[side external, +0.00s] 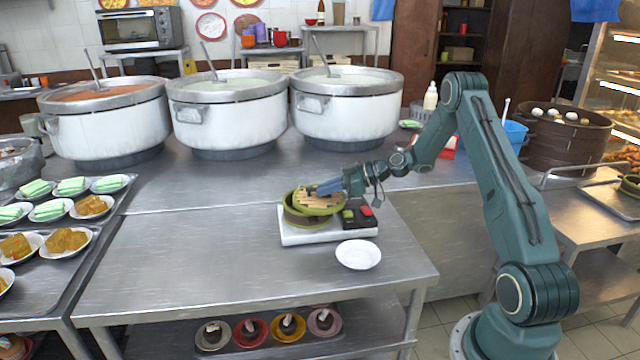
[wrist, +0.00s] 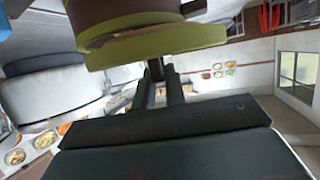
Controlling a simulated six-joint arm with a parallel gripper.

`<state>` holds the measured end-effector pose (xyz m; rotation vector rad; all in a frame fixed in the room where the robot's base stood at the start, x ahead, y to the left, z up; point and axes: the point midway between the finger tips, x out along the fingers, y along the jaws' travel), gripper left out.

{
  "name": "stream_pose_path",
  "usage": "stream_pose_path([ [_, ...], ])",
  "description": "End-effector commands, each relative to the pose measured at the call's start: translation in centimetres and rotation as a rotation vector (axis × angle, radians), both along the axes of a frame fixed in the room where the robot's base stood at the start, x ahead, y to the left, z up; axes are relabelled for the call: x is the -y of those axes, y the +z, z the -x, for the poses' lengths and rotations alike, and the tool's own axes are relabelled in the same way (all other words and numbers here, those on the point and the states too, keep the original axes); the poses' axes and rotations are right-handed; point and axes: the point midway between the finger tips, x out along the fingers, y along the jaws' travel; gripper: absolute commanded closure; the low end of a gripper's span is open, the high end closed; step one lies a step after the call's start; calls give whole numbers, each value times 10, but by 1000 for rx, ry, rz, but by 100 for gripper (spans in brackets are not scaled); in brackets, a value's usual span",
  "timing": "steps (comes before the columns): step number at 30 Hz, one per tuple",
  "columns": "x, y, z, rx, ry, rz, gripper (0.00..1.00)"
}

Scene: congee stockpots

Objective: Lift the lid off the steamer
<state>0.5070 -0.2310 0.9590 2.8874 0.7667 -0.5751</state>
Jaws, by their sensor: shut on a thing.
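The small round steamer (side external: 306,220) has a green rim and stands on a white board (side external: 295,239) on the steel table. Its lid (side external: 318,203), with pale bamboo slats and a green edge, sits over it and looks a little tilted; I cannot tell whether it is clear of the basket. My gripper (side external: 322,189) reaches in from the right, shut on the lid. In the wrist view my gripper's fingers (wrist: 158,72) meet right at a green rim (wrist: 160,46), with a brown part above it. The fingertips' exact hold is partly hidden.
Next to the steamer on the board is a dark tray with red and green pieces (side external: 360,214). A white saucer (side external: 358,255) lies in front. Large stockpots (side external: 345,110) stand behind, and plates of food (side external: 65,240) are on the left. The table's left half is clear.

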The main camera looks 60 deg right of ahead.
Motion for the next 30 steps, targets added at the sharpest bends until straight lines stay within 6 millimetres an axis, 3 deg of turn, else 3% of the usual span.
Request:
stream_pose_path([
  [8, 0, 35, 0, 4, 0, 4, 100],
  [21, 0, 130, 0, 6, 0, 6, 100],
  [30, 0, 177, 0, 4, 1, 3, 100],
])
